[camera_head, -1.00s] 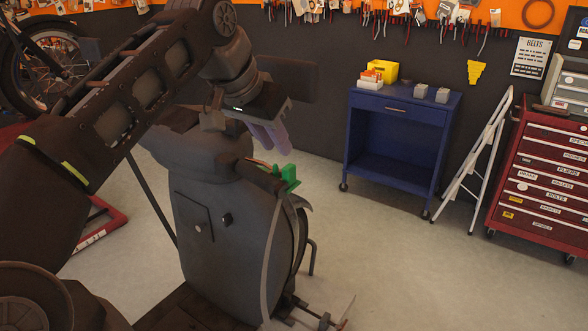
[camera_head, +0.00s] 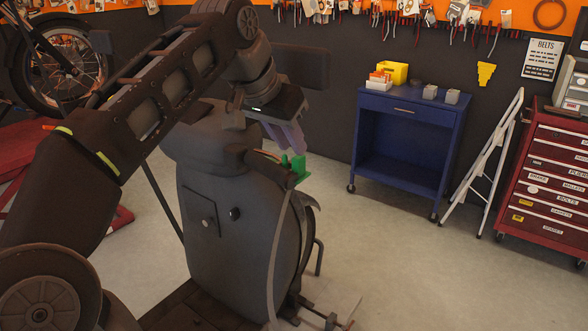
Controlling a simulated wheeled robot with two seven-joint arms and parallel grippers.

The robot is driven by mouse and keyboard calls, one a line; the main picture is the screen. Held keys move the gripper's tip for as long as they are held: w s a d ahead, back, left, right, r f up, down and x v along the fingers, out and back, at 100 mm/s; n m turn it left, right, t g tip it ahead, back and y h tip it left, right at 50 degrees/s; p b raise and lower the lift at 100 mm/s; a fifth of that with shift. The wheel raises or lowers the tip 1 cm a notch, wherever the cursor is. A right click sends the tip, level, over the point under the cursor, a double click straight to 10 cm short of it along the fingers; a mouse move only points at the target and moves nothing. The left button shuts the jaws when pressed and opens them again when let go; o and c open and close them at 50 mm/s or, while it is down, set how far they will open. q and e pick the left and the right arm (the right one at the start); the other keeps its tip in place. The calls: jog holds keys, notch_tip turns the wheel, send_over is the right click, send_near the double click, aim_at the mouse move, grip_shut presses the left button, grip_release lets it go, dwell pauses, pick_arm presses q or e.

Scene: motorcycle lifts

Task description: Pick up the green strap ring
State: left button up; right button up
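The green strap ring (camera_head: 299,174) is a small bright green piece at the upper right edge of a large dark grey motorcycle part (camera_head: 225,225), at the end of a grey strap (camera_head: 276,255). My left arm reaches in from the left over this part. My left gripper (camera_head: 295,148) points down, with its purple fingers just above the ring. The fingertips appear very near or touching the ring's top; I cannot tell which. The two fingers overlap in this view, so their opening is unclear. My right gripper is not in view.
A blue cart (camera_head: 407,180) with a yellow bin (camera_head: 393,72) stands behind to the right. A white step stool (camera_head: 491,165) leans beside a red drawer cabinet (camera_head: 550,180). A motorcycle wheel (camera_head: 60,65) is at upper left. The floor (camera_head: 420,270) at right is clear.

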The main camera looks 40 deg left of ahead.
aim_at(296, 157)
pick_arm(q)
jog(key=x, duration=0.4)
jog(key=shift+w+p, duration=0.1)
jog(key=shift+p, duration=0.2)
grip_shut()
dwell(0.5)
